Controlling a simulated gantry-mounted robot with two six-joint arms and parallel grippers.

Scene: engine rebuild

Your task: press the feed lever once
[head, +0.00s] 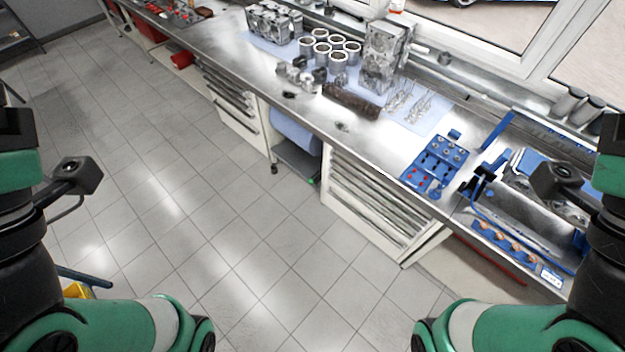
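A blue fixture block (430,172) with holes, pale round pieces and small red dots lies at the right end of the metal bench. Just right of it is a small black and blue mechanism (484,180), below a tilted blue bar (497,130). I cannot tell for sure which part is the feed lever. My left arm stands at the left edge and my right arm at the right edge, both over the floor side of the bench. Neither gripper's fingers show. My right arm hides part of the bench's right end.
The bench (222,50) carries an engine block (268,22), several cylinder sleeves (330,46), a metal housing (384,55) and a brown shaft (350,101). A blue rack (508,240) with copper-coloured pieces lies along its front right edge.

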